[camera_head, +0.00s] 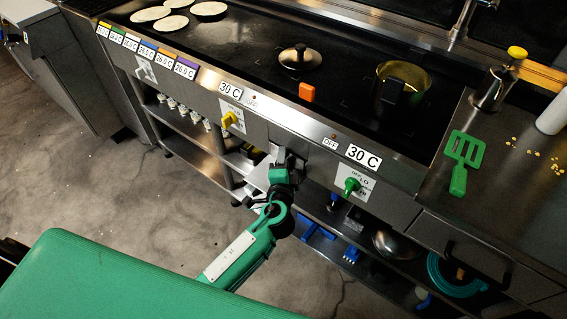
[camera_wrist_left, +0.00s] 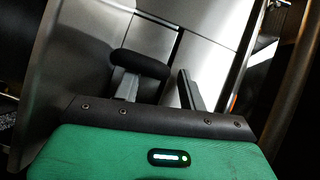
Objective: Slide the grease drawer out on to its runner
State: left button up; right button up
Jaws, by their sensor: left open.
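The grease drawer's steel front (camera_wrist_left: 148,34) appears in the left wrist view, with narrow seams along its edges. It looks flush with the panel around it. A black rounded bar (camera_wrist_left: 142,63), which looks like its handle, stands out from the front. My left gripper (camera_wrist_left: 158,78) is open, with one finger at or just under the bar and the other to its right. I cannot tell whether they touch. In the head view my left gripper (camera_head: 286,162) is at the griddle's front panel, between the yellow and green knobs, and hides the drawer there. My right gripper is not in view.
The griddle top (camera_head: 345,62) holds tortillas (camera_head: 208,9), a domed lid (camera_head: 299,57) and a pot (camera_head: 401,88). A yellow knob (camera_head: 229,119) and a green knob (camera_head: 351,186) stick out beside my arm. A green spatula (camera_head: 461,160) lies on the right counter. The floor before the griddle is clear.

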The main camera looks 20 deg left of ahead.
pick_arm(q)
grip_shut()
jog(key=shift+s+a+f, duration=0.1)
jog(key=shift+s+a, duration=0.3)
jog(key=shift+s, duration=0.75)
jog(key=shift+s+a, duration=0.45)
jog(key=shift+s, duration=0.65)
jog(key=shift+s+a+f, duration=0.1)
jog(key=shift+s+a, duration=0.3)
jog(key=shift+s, duration=0.75)
jog(key=s+a+b, duration=0.1)
jog(key=s+a, duration=0.1)
jog(key=s, duration=0.3)
jog(key=shift+s, duration=0.35)
jog(key=shift+r, duration=0.1)
grip_release()
